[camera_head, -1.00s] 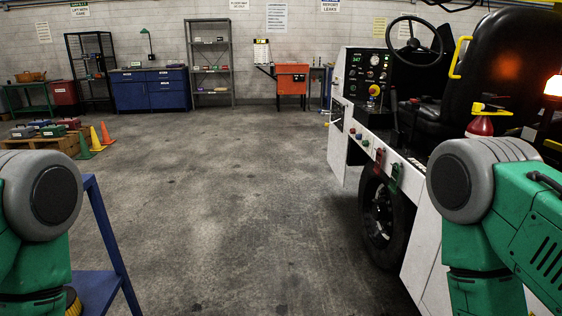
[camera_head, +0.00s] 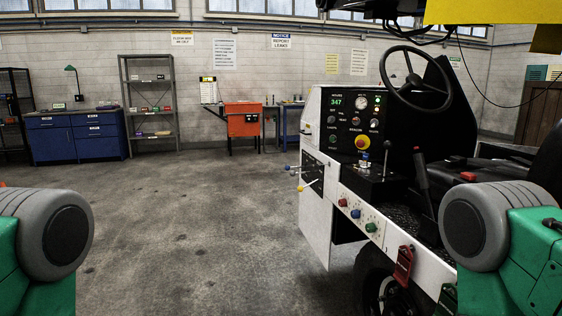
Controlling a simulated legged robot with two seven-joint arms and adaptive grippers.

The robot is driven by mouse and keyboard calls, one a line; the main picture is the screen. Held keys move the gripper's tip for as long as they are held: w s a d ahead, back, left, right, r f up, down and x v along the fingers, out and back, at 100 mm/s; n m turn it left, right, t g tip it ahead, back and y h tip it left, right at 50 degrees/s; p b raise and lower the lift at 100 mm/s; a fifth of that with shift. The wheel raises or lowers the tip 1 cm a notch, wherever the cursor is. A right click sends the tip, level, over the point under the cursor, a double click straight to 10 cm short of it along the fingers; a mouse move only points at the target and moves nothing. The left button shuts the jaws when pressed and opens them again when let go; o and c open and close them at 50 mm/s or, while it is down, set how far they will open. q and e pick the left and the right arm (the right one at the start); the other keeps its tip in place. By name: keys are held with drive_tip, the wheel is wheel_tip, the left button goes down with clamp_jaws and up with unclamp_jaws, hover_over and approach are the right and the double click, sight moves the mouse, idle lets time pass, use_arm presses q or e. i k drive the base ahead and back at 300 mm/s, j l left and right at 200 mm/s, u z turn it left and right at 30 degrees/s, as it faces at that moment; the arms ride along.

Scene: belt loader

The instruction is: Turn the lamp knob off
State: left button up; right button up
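The belt loader's black control panel (camera_head: 348,127) faces me right of centre. It carries a green "347" display (camera_head: 336,102), a round gauge (camera_head: 362,103), a red-and-yellow push button (camera_head: 362,142) and several small knobs and switches. The labels are too small to read surely, so I cannot tell which is the lamp knob or how it is set. My left and right grippers are out of view. Only green and grey links of my arms show at the lower left and lower right, apart from the panel.
The loader's white body (camera_head: 317,235) stands right of centre, with coloured buttons along its side. The steering wheel (camera_head: 415,80) rises right of the panel. Levers with coloured tips (camera_head: 307,187) stick out leftward. Clear concrete floor (camera_head: 190,220) lies ahead. A blue cabinet (camera_head: 77,137) stands behind.

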sight(331, 119)
drive_tip(key=i+j+z, duration=0.3)
drive_tip(key=i, duration=0.15)
drive_tip(key=i+j+z, duration=0.3)
drive_tip(key=i, duration=0.15)
